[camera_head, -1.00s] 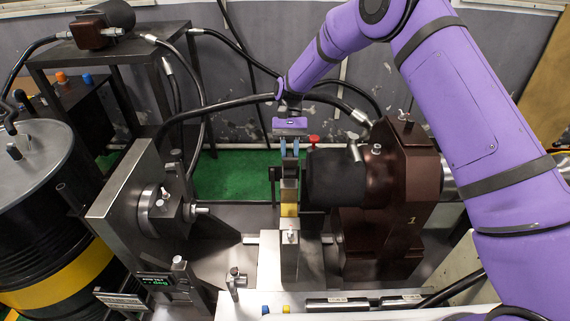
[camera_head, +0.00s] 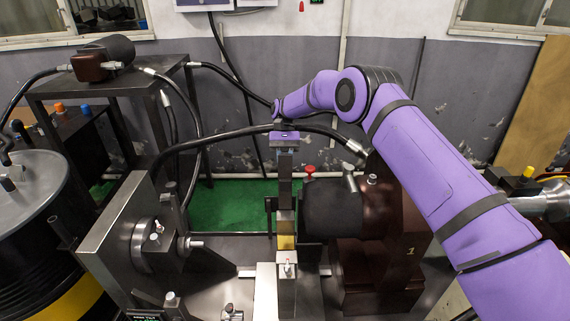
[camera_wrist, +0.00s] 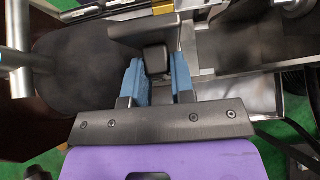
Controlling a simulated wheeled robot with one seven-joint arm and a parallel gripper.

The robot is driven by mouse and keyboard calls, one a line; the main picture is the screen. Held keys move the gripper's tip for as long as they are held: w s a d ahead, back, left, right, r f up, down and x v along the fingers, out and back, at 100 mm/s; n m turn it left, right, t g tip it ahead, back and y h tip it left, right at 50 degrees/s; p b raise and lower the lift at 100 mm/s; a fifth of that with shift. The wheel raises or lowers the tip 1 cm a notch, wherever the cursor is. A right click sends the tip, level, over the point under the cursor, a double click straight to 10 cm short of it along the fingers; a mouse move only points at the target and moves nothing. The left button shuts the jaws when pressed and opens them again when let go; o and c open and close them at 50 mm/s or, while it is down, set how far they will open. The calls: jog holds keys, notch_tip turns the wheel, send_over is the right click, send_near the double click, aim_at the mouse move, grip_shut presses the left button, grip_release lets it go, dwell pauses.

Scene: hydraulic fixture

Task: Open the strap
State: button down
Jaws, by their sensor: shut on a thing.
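The strap (camera_head: 285,188) is a dark metal bar standing about upright above the middle post in the head view, with a brass-coloured part (camera_head: 286,242) below it. My gripper (camera_head: 285,150) is at the strap's upper end. In the wrist view the blue fingertips of my gripper (camera_wrist: 157,80) lie on either side of a dark block (camera_wrist: 154,57) on the strap and are closed on it. The fingers are hard to make out in the head view.
A brown housing marked 1 (camera_head: 385,245) with a black cylinder (camera_head: 333,208) stands close to the right of the strap. A steel plate fixture (camera_head: 115,235) stands to the left. A black hose (camera_head: 235,138) arches behind. Open green floor (camera_head: 232,205) shows at the back.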

jog(key=shift+w+f+g, duration=0.2)
jog(key=shift+f+g, duration=0.1)
jog(key=shift+f, duration=0.1)
jog(key=c, duration=1.1)
grip_release()
jog(key=shift+o, duration=0.7)
jog(key=shift+r, duration=0.1)
